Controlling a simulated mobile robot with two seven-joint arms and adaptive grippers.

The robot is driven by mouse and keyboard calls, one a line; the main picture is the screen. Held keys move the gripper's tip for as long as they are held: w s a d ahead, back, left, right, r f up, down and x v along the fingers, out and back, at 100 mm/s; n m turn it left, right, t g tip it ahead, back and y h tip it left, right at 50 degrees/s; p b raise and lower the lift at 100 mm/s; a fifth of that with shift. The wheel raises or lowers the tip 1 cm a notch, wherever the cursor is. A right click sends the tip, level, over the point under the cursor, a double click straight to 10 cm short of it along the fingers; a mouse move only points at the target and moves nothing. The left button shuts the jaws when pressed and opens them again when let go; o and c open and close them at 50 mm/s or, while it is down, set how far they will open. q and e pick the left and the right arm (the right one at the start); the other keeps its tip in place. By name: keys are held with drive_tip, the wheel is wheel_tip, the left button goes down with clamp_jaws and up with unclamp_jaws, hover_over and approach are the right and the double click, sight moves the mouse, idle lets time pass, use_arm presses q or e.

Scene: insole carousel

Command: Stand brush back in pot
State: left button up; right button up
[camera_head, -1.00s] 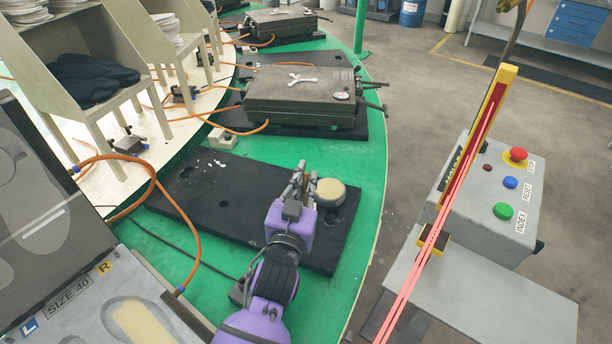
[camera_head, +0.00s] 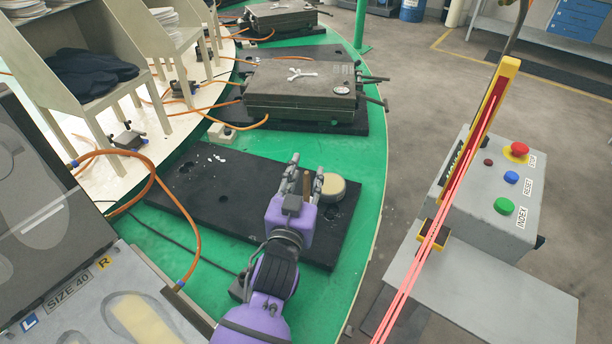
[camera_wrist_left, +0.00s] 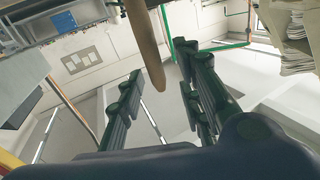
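My left gripper (camera_head: 305,180) is open at the black plate, its two fingers apart on either side of the brush's brown wooden handle (camera_head: 306,186). In the left wrist view the handle (camera_wrist_left: 146,45) comes down from the top edge between the spread fingers, with a visible gap on both sides. Its bristles are not visible. A round beige-topped pot (camera_head: 333,190) stands just right of the fingers on the plate. I cannot tell whether the brush stands in it; the fingers hide the handle's lower part. My right gripper is out of view.
The black plate (camera_head: 225,200) lies on the green carousel (camera_head: 372,190). A closed grey mould (camera_head: 300,95) sits behind. An open mould (camera_head: 120,310) is at the lower left, with orange hoses. A button box (camera_head: 485,185) and red-striped post (camera_head: 440,210) stand right.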

use_arm(q)
wheel_tip(320, 180, up, 10)
drive_tip(key=shift+f, duration=0.1)
drive_tip(key=shift+f, duration=0.15)
idle(0.6)
